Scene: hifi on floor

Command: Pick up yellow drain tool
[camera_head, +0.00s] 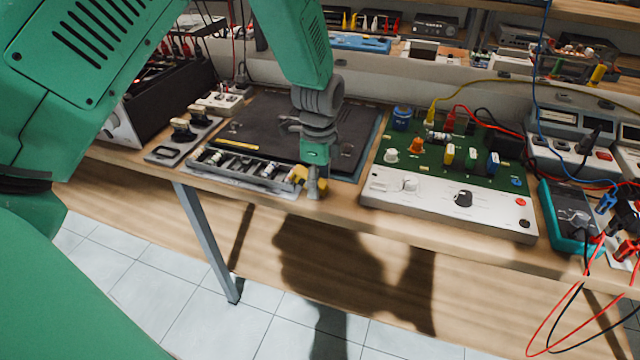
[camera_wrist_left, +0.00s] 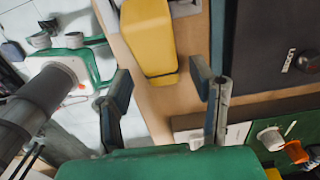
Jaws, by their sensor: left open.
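The yellow drain tool (camera_head: 299,173) lies at the right end of a grey tray, close to the front edge of the wooden table. In the left wrist view the yellow tool (camera_wrist_left: 148,38) shows large, ahead of and between the fingers. My left gripper (camera_head: 316,187) is pointed down just right of the tool in the head view and hides part of it. My right gripper is in neither view.
The grey tray (camera_head: 236,172) with small parts lies left of the gripper. A dark laptop-like slab (camera_head: 262,125) lies behind. A green circuit trainer (camera_head: 440,190) stands to the right, with cables and meters beyond. The table's front edge is close.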

